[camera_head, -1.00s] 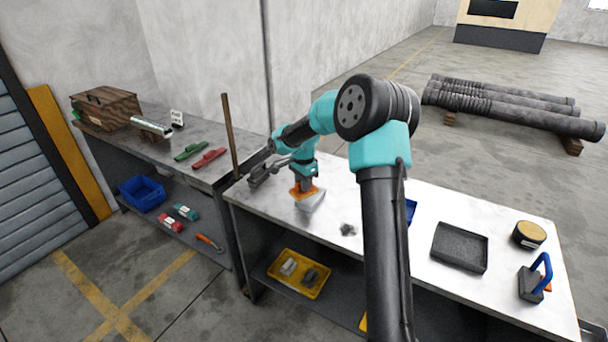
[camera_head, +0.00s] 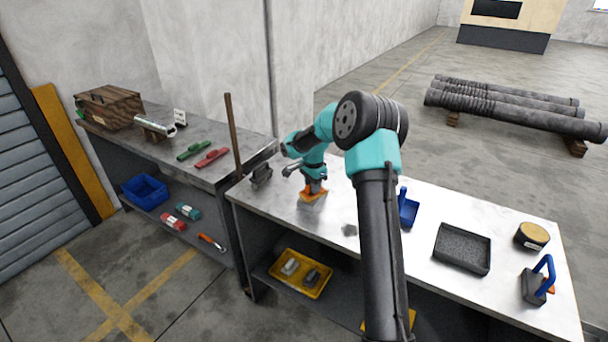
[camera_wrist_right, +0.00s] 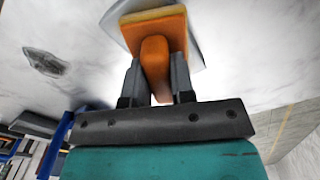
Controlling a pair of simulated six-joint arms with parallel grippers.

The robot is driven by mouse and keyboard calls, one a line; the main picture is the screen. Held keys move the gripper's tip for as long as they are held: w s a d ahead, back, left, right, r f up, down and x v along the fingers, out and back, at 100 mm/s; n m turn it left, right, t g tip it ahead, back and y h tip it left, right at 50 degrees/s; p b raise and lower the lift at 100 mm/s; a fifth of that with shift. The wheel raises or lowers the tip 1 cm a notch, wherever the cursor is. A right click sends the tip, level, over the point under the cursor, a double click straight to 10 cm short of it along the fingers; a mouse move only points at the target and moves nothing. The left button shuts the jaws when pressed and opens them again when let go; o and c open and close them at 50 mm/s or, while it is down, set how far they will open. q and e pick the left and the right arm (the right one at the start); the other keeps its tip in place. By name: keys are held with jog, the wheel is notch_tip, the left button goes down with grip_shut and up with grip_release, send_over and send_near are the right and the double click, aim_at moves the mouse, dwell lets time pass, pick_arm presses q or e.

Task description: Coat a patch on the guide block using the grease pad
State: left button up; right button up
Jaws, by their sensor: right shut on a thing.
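My right gripper (camera_head: 313,184) is shut on the orange handle of the grease pad (camera_head: 314,195). In the right wrist view, the two dark fingertips (camera_wrist_right: 155,78) clasp the handle, and the orange pad (camera_wrist_right: 175,32) has a thin yellow layer along its far edge. A light grey block (camera_wrist_right: 192,50), apparently the guide block, lies under the pad on the bench, and the pad hides most of it. I cannot tell whether pad and block touch, or whether the block's top is coated. My left gripper is out of view.
The white bench (camera_head: 400,250) has a dark smudge (camera_head: 349,230) near its front. To the right are a blue tool (camera_head: 406,208), a black tray (camera_head: 462,248), a round tin (camera_head: 531,235) and a blue-handled block (camera_head: 537,282). A dark fixture (camera_head: 261,174) stands left of the pad.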

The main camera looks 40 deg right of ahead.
jog(key=shift+w+d, duration=0.25)
jog(key=shift+d, duration=0.65)
jog(key=shift+w+d, duration=0.3)
jog(key=shift+d, duration=0.65)
jog(key=shift+w+d, duration=0.25)
jog(key=shift+d, duration=0.65)
jog(key=shift+s+a, duration=0.2)
jog(key=shift+a, duration=0.65)
jog(key=shift+s+a, duration=0.45)
jog(key=shift+a, duration=0.95)
jog(key=shift+s+a, duration=0.4)
jog(key=shift+a, duration=1)
jog(key=shift+s+a, duration=0.45)
jog(key=shift+a, duration=1.2)
notch_tip(320, 180, up, 8)
jog(key=shift+d, duration=0.1)
